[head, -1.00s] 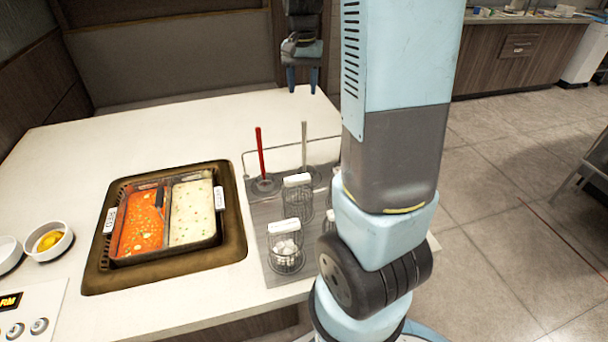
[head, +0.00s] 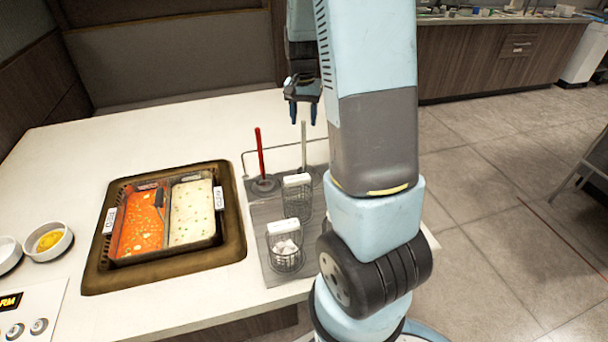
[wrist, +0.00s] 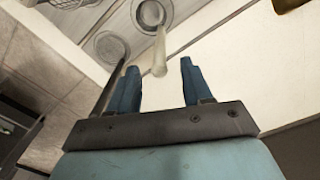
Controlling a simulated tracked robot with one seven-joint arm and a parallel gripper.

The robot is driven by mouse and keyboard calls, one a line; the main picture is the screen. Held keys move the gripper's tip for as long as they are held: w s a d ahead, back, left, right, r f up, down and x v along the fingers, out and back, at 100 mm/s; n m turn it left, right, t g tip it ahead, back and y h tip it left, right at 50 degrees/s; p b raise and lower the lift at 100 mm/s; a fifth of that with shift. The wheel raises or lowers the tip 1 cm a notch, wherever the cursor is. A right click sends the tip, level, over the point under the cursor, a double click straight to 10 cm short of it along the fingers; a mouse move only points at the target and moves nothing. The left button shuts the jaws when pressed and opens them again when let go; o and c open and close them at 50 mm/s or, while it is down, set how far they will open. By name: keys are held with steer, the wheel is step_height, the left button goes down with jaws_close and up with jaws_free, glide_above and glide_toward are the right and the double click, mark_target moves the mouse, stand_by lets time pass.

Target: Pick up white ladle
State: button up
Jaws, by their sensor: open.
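The white ladle (head: 304,143) stands upright in the grey rack at the back right of the counter, with its lower end partly hidden behind my arm. A red-handled ladle (head: 260,152) stands to its left. My gripper (head: 303,112) is open and points down just above the white ladle's handle tip. In the wrist view, the pale handle (wrist: 160,48) shows in line with the gap between my fingers (wrist: 158,70), its end near fingertip level. I cannot tell whether the tip is between the fingers. Nothing is held.
The grey rack (head: 262,222) has a wire rail at its back and wire baskets (head: 285,255) with white handles in front. A pot with red soup (head: 140,228) and pale soup (head: 192,212) is set in the counter at left. The counter behind is clear.

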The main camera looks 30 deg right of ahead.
mark_target(304, 137)
steer(key=shift+a+f, duration=0.1)
steer(key=shift+f, duration=2.15)
steer(key=shift+c, duration=0.3)
jaws_close()
